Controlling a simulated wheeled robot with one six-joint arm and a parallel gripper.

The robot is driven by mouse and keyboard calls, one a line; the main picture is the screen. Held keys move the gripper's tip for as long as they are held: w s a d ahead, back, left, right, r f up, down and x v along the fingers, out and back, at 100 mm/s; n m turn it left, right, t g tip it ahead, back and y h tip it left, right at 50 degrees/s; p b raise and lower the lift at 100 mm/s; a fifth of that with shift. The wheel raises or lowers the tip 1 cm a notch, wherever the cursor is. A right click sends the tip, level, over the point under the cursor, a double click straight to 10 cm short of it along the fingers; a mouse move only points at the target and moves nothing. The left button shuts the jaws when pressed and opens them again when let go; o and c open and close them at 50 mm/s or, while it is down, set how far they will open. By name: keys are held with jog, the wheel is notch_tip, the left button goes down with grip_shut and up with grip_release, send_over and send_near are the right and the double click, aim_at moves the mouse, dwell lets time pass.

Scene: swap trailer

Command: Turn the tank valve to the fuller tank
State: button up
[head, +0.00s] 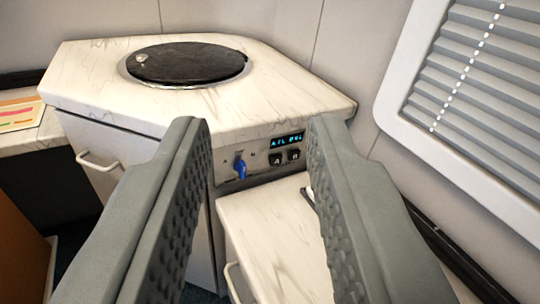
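The tank valve is a small blue handle (240,170) on a grey panel (262,175) on the counter's front, hanging roughly downward from its pivot. A small display (287,141) with blue characters sits to the right of it; its text is too small to read surely. Two dark buttons, one marked A (278,159) and one B (294,156), are below the display. My gripper (258,128) is open, its two grey ridged fingers wide apart in the foreground. The valve and panel show between the fingers, farther away and untouched. Nothing is between the fingertips.
A pale marbled counter (275,98) with a round dark lid (187,63) is above the panel. A lower marbled surface (275,235) juts out below it. A window with blinds (470,75) is at right. A cabinet handle (98,161) sticks out at left.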

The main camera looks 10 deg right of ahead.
jog(key=w+d+f+n, duration=0.1)
jog(key=w+d+f, duration=0.25)
jog(key=w, duration=0.35)
jog(key=n+g+y, duration=0.3)
jog(key=g+y, duration=0.2)
jog(key=y, duration=0.1)
send_near(244, 173)
jog(key=x, duration=0.9)
jog(key=shift+w+f, duration=0.1)
jog(key=shift+w, duration=0.1)
jog(key=c, duration=0.7)
